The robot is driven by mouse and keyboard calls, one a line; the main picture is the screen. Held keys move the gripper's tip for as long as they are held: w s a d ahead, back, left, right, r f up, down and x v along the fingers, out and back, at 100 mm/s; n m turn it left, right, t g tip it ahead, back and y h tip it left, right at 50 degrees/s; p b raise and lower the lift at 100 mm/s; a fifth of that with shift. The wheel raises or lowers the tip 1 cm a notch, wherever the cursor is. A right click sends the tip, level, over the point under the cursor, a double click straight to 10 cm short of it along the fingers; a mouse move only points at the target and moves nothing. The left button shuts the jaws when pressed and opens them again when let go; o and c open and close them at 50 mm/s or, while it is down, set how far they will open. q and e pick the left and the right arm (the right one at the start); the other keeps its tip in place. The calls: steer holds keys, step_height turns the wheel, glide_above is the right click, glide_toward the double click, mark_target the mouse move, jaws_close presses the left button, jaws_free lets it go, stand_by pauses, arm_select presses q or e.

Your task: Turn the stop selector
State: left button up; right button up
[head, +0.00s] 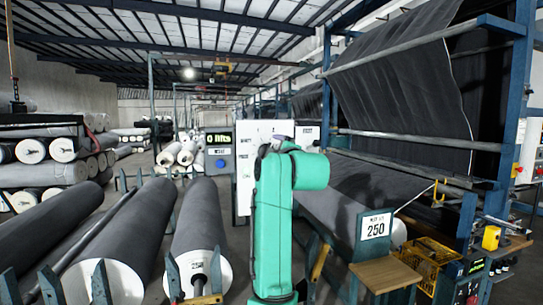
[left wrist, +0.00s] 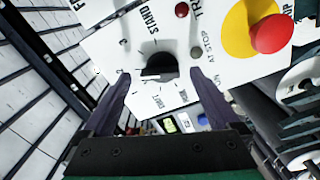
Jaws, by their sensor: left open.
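The stop selector, a black rotary knob (left wrist: 159,66), sits on a white panel (left wrist: 218,65) with printed words around it, among them "STAND" and "AT STOP". My left gripper (left wrist: 158,77) is open, one dark finger on each side of the knob as seen in the left wrist view. I cannot tell whether the fingers touch it. In the head view the white panel (head: 243,180) stands at the centre, partly behind a teal arm (head: 272,225) of mine; the knob and the left gripper's fingers are hidden there. My right gripper is not in view.
A red mushroom button (left wrist: 270,34) on a yellow disc is close right of the knob. A small red lamp (left wrist: 182,10) is above it. Grey fabric rolls (head: 200,230) lie at left; a blue frame (head: 327,90) with hanging cloth and a "250" sign (head: 376,228) stand at right.

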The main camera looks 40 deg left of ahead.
arm_select(q)
steer(key=b+v, duration=0.5)
steer(key=v, duration=0.8)
steer(key=shift+s+d, duration=0.15)
steer(key=shift+d, duration=0.2)
